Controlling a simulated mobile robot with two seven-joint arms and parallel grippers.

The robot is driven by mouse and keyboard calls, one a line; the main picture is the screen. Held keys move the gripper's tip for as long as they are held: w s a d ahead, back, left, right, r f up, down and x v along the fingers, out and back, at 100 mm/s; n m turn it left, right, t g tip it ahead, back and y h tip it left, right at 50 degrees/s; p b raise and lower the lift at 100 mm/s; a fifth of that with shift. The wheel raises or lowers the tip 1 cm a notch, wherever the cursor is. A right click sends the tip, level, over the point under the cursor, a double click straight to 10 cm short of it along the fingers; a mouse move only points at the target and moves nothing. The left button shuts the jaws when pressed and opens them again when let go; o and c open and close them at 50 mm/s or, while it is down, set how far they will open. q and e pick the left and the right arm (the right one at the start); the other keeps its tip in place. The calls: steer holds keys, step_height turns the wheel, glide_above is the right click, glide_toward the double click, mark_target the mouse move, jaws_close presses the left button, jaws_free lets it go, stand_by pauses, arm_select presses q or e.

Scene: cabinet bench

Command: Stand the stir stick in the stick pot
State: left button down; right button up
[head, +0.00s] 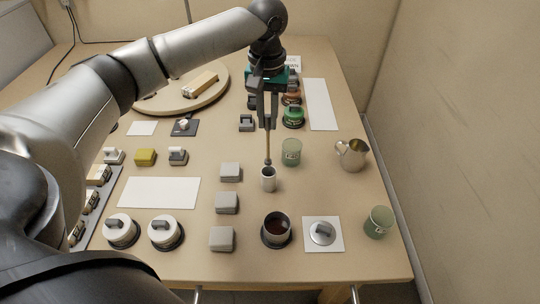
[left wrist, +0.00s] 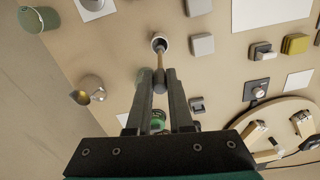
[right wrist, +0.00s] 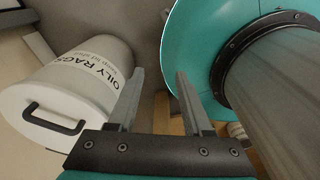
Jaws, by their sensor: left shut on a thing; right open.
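My left gripper (head: 267,122) is shut on the thin brown stir stick (head: 268,146) and holds it upright, pointing down. In the left wrist view the stick (left wrist: 159,61) runs from between the fingers to the mouth of the pot (left wrist: 154,38). My right gripper (right wrist: 159,80) is open and empty, away from the bench objects, and does not show in the head view.
A green glass (head: 291,152) stands close behind the pot on the right. Grey blocks (head: 230,172) stand to its left, a dark-liquid cup (head: 277,228) in front, a metal pitcher (head: 351,156) at right. A white "oily rags" bin (right wrist: 75,85) is near my right gripper.

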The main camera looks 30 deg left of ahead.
mark_target(267, 130)
arm_select(q)
step_height(267, 130, down, 4)
steer(key=shift+r+b, duration=0.25)
steer(key=shift+b, duration=0.1)
step_height(267, 130, down, 6)
steer(key=shift+r+b, duration=0.25)
steer(key=shift+b, duration=0.55)
steer(key=shift+f, duration=0.5)
arm_select(e)
steer(key=shift+w+d+f, duration=1.05)
steer(key=shift+d+f, duration=0.15)
